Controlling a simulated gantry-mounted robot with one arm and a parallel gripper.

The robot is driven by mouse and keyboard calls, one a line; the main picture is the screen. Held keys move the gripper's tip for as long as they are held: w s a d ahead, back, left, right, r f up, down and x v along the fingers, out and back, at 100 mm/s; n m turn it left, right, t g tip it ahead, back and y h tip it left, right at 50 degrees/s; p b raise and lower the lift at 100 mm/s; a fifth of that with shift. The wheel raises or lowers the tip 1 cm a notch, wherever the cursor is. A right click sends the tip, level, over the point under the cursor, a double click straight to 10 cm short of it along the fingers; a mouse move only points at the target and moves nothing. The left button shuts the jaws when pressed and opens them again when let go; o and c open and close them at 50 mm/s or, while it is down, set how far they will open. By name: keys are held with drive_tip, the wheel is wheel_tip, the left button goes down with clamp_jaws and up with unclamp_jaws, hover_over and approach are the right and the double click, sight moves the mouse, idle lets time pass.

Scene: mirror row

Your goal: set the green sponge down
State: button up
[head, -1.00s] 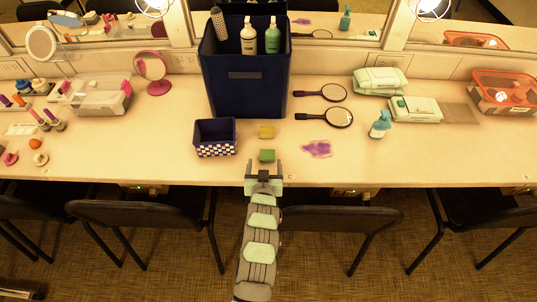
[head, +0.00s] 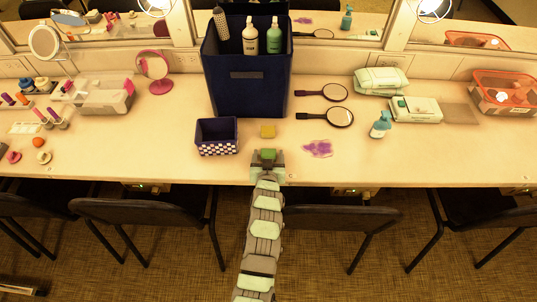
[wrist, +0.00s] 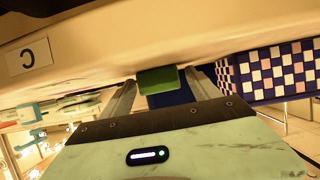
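The green sponge (head: 267,154) lies on the counter near its front edge, just in front of the yellow sponge (head: 268,131). My gripper (head: 267,156) reaches in from the front edge, with its fingers on either side of the green sponge. In the wrist view the green sponge (wrist: 157,80) shows between the two fingertips of my gripper (wrist: 161,78). A narrow gap shows beside it, so the fingers look open around it.
A small dark blue basket with a checkered band (head: 217,150) stands to the left. A tall navy bin (head: 246,90) with bottles is behind. A purple stain (head: 318,148) and hand mirrors (head: 339,117) are to the right. Chairs (head: 145,212) stand along the front.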

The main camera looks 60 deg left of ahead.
drive_tip(key=c, duration=1.4)
drive_tip(key=shift+o, duration=0.2)
drive_tip(key=shift+r, duration=0.1)
